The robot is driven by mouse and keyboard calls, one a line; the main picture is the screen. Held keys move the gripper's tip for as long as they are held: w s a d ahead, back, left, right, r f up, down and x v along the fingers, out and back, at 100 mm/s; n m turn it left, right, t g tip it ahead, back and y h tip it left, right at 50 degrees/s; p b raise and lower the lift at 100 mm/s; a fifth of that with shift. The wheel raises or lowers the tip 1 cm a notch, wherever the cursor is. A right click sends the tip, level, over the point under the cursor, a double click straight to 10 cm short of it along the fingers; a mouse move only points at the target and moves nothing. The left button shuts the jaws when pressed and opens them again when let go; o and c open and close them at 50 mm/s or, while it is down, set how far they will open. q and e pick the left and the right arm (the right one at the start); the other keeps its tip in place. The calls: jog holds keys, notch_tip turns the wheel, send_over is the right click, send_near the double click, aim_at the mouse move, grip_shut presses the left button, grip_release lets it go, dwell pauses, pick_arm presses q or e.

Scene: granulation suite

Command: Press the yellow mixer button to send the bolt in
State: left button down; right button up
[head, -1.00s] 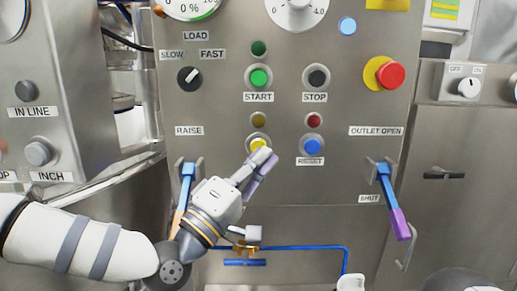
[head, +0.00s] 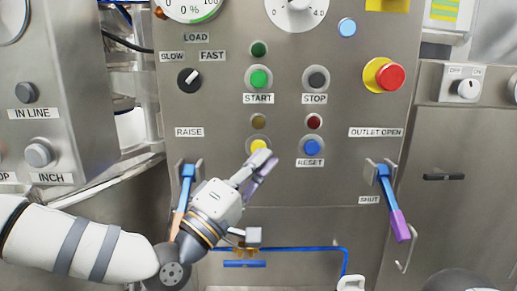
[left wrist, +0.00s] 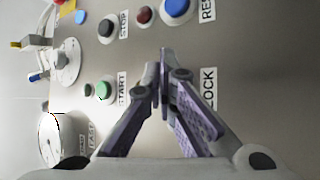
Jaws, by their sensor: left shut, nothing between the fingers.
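The yellow button (head: 258,146) sits low on the steel panel, below a dull amber lamp and left of the blue RESET button. My left gripper (head: 263,160) is shut and empty, its fingertips just below and right of the yellow button and overlapping its lower edge. I cannot tell whether they touch it. In the left wrist view my shut fingers (left wrist: 164,58) point at the panel and the yellow button is hidden behind them. No bolt shows. My right gripper is not in view.
The blue RESET button (head: 312,147) is close on the right. The green START button (head: 259,78) and the black STOP button (head: 317,77) are above. A red emergency button (head: 390,76) is upper right.

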pick_arm(q)
jog(key=shift+w, duration=0.45)
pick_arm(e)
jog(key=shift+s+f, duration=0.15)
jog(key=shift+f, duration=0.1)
pick_arm(q)
jog(key=shift+w+b, duration=0.45)
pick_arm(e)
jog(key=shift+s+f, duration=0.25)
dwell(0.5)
pick_arm(q)
jog(key=shift+s+p, duration=0.35)
jog(key=shift+s, duration=0.45)
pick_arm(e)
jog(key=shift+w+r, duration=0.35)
pick_arm(q)
jog(key=shift+s, duration=0.1)
